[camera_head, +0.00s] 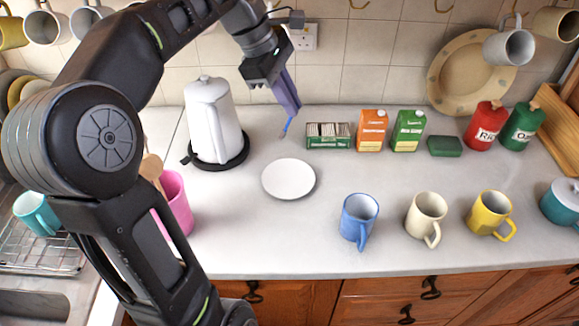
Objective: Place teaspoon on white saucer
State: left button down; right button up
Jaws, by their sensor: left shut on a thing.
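The white saucer (288,179) lies flat and empty on the grey worktop, a little left of the middle. My left gripper (289,108) reaches down from above, behind the saucer and near the tiled wall. It is shut on a thin teaspoon (286,127), of which a short blue piece shows below the fingertips. The rest of the teaspoon is hidden by the fingers. The teaspoon is above and behind the saucer, apart from it. My right gripper is not in view.
A white kettle (213,120) stands just left of the gripper. A box of tea bags (328,136) and two cartons stand to its right. Blue (359,217), cream and yellow mugs stand in front to the right. A pink pot (175,204) is at left.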

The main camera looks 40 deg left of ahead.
pick_arm(q)
notch_tip(320, 180, down, 11)
dwell(0.3)
jog(key=shift+f, duration=2.2)
jog(key=shift+f, duration=0.2)
jog(key=c, duration=1.6)
grip_release()
jog(key=shift+o, duration=0.2)
jog(key=shift+r, duration=0.2)
jog(key=v, duration=1.2)
jog(key=shift+b, duration=0.3)
